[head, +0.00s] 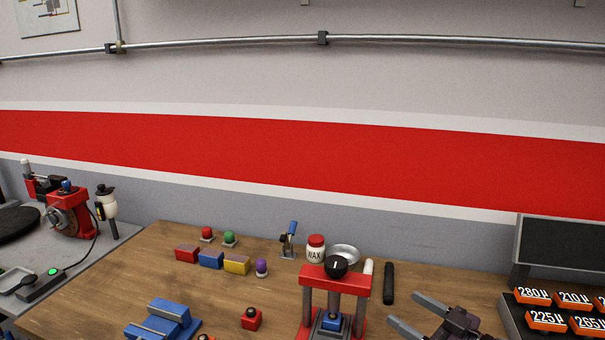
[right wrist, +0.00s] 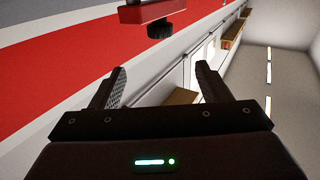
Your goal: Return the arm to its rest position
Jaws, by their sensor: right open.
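My right gripper (head: 418,315) shows at the bottom right of the head view, over the wooden bench (head: 450,285), right of the red press. Its two grey fingers are apart with nothing between them. In the right wrist view the right gripper (right wrist: 158,85) is open and empty, facing the wall and a corridor. A red part with a black knob (right wrist: 160,27) shows beyond its fingers there. My left gripper is not in the head view.
A red press (head: 335,280) stands left of my right gripper. A black cylinder (head: 388,283) and a wax jar (head: 316,248) are behind it. Orange labelled blocks (head: 546,320) sit at right below a dark screen (head: 565,243). Coloured blocks (head: 211,259) and a blue fixture (head: 163,320) are at left.

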